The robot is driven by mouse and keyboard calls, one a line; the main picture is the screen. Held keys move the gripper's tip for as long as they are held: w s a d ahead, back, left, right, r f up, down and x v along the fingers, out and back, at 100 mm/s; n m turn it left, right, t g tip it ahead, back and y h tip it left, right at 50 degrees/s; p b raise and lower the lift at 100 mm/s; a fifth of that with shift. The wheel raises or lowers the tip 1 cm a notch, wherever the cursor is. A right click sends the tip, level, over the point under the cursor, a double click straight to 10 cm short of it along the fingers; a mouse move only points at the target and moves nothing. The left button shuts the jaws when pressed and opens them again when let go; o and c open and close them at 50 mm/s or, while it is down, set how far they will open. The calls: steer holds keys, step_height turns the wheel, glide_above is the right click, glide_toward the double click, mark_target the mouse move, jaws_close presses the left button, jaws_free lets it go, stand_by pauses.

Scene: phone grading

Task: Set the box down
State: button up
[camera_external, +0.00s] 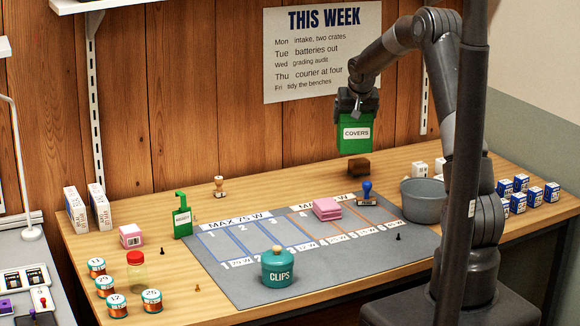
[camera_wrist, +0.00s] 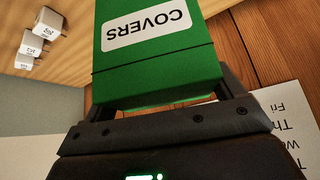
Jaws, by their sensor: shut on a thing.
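A green box labelled COVERS (camera_external: 355,135) hangs from my gripper (camera_external: 355,112) above the back right part of the table (camera_external: 290,180). My gripper is shut on it from above, and the box is clear of the table. In the wrist view the green box (camera_wrist: 150,75) fills the top middle, held between the two fingers of my gripper (camera_wrist: 165,105), its label upside down. A small dark brown block (camera_external: 358,167) sits on the table just below the box in the picture.
A grey mat (camera_external: 250,290) bears pink pads (camera_external: 327,209), a teal CLIPS jar (camera_external: 278,268) and a blue-handled stamp (camera_external: 367,190). A grey bucket (camera_external: 422,202), white boxes (camera_external: 420,170) and several blue-white boxes (camera_external: 520,182) stand at right.

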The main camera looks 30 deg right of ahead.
steer(key=d, duration=0.2)
steer(key=shift+w+d, duration=0.2)
steer(key=shift+d, duration=0.15)
steer(key=shift+w+a+f, duration=0.15)
steer(key=shift+w+f, duration=0.1)
steer(key=shift+f, duration=0.05)
steer(key=w+a+f, duration=0.6)
steer(key=a+f, duration=0.2)
steer(key=f, duration=0.2)
steer(key=shift+w+a+f, duration=0.15)
steer(key=shift+a+f, duration=0.05)
steer(key=shift+a, duration=0.1)
steer(key=shift+f, duration=0.15)
steer(key=o, duration=0.9)
